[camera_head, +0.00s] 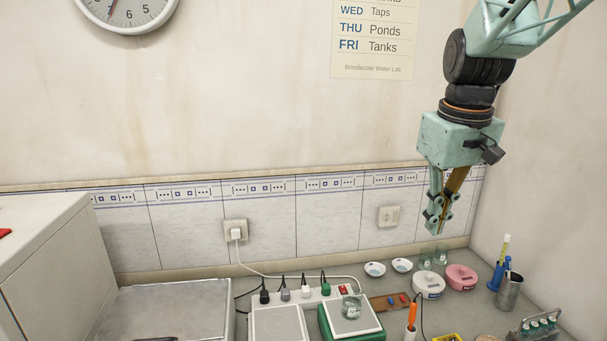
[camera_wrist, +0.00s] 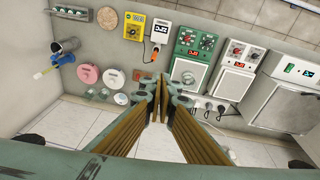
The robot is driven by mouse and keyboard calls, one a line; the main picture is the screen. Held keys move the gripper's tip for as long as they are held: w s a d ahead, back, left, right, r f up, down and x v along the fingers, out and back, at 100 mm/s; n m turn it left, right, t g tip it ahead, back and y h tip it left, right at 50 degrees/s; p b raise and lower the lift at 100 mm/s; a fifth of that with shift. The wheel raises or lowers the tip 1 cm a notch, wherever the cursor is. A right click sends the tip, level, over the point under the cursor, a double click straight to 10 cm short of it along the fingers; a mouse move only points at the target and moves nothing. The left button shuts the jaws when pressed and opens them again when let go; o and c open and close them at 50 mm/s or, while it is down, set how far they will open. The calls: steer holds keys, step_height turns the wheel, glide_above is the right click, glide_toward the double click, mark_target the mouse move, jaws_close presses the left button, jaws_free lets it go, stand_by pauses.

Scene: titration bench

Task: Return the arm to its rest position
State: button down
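My gripper (camera_head: 435,225) hangs from my arm at the right of the head view, pointing down in the air above the back of the bench. Its two fingers converge to their tips, which look closed together with nothing between them. In the wrist view the fingertips (camera_wrist: 163,84) meet near the middle of the picture, over the bench. The gripper appears clear of the things below it.
The bench holds a green stirrer (camera_head: 350,318) with a beaker, a power strip (camera_head: 315,300), white dishes (camera_head: 402,265), white and pink round pots (camera_head: 461,277), a metal cup (camera_head: 509,292) and a vial rack (camera_head: 537,328). The wall is behind; the air around my arm is free.

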steer(key=s+a+f+m+t+b, duration=0.1)
steer(key=s+a+f+b, duration=0.1)
steer(key=s, duration=1.4)
steer(key=s+a+f+m+b, duration=0.1)
steer(key=s+a, duration=0.4)
steer(key=s, duration=1.1)
steer(key=shift+s+f+m+t+b, duration=0.3)
steer(key=shift+f+m+t+b, duration=0.1)
steer(key=shift+f+b, duration=0.3)
